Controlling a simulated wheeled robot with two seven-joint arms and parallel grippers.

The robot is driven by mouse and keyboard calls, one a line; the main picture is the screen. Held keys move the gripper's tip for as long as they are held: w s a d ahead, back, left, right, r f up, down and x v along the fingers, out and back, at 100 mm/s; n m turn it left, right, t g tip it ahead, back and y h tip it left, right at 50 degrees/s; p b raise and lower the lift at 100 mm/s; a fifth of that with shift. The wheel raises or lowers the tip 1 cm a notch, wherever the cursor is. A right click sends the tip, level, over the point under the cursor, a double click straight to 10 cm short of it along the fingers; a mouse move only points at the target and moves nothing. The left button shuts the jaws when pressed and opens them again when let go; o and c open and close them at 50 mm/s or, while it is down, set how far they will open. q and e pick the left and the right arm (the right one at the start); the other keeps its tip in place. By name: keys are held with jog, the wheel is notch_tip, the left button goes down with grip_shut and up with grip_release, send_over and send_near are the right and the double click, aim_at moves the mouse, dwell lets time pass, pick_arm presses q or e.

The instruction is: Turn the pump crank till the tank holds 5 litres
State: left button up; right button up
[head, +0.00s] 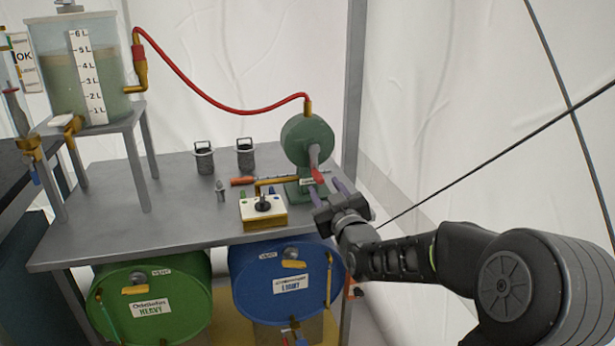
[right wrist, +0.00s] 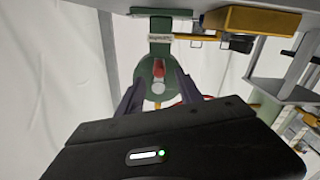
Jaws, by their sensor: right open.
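The tank (head: 60,85) stands on a grey stand at the far left and holds murky greenish liquid. Its surface looks close to the 5 L mark on the white scale (head: 88,75). The green pump (head: 303,135) stands at the table's right end. Its crank has a grey arm and a red handle (head: 318,175). My right gripper (head: 329,190) is open and empty just in front of the pump, close to the handle. In the right wrist view the red handle (right wrist: 158,68) shows between the two fingers, apparently beyond their tips. My left gripper is not in view.
A red hose (head: 220,104) runs from the tank to the pump. A selector box (head: 263,209) sits left of my gripper. Two dark mesh cups (head: 204,160) stand behind it. A green drum (head: 150,295) and a blue drum (head: 285,285) lie under the grey table (head: 110,225).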

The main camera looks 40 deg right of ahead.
aim_at(316, 176)
jog(key=shift+d+f, duration=0.1)
jog(key=shift+x, duration=3.9)
jog(key=shift+c, duration=0.3)
grip_shut()
